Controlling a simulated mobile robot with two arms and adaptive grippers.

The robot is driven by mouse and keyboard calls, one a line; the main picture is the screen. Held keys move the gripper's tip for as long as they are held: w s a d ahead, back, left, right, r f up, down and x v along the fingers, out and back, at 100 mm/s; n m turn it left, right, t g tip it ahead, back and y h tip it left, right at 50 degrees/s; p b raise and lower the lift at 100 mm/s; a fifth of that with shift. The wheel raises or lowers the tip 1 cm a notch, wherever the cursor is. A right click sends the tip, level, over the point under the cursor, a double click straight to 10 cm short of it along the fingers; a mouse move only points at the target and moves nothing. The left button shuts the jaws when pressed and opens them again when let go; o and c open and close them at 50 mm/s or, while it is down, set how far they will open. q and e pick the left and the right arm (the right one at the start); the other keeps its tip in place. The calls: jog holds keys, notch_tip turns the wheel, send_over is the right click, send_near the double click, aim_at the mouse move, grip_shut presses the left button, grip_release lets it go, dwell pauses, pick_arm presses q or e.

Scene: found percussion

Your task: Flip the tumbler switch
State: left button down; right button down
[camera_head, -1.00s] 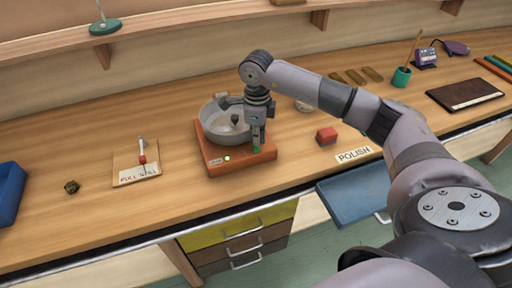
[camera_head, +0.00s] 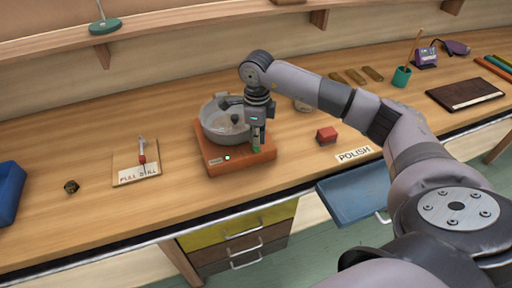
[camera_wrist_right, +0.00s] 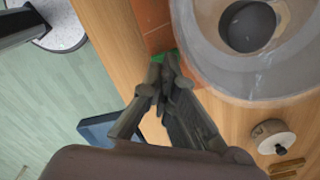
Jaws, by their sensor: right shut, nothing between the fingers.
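The tumbler is an orange base (camera_head: 222,168) with a grey round bowl (camera_head: 222,134) on it, at mid-bench in the head view. In the right wrist view the fingertips (camera_wrist_right: 160,62) are close together by a green piece (camera_wrist_right: 163,56), likely the switch, at the base's edge. The fingers partly hide it, so touching and switch position cannot be told. My left gripper is out of view.
A red block (camera_head: 326,135) and a "POLISH" label lie to the right. A board with a lever (camera_head: 141,150) and a small dark object (camera_head: 71,187) lie to the left. A blue tray (camera_head: 355,195) juts out below the bench front.

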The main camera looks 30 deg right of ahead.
aim_at(257, 149)
jog(key=shift+s+f+b, duration=0.1)
jog(key=shift+f+b, duration=0.9)
jog(key=shift+f, duration=0.3)
dwell(0.4)
jog(key=shift+r, duration=0.15)
jog(key=shift+r+p, duration=0.75)
jog(key=shift+r, duration=0.15)
jog(key=shift+r+p, duration=1.45)
jog(key=shift+r, duration=1.1)
jog(key=shift+f, duration=0.1)
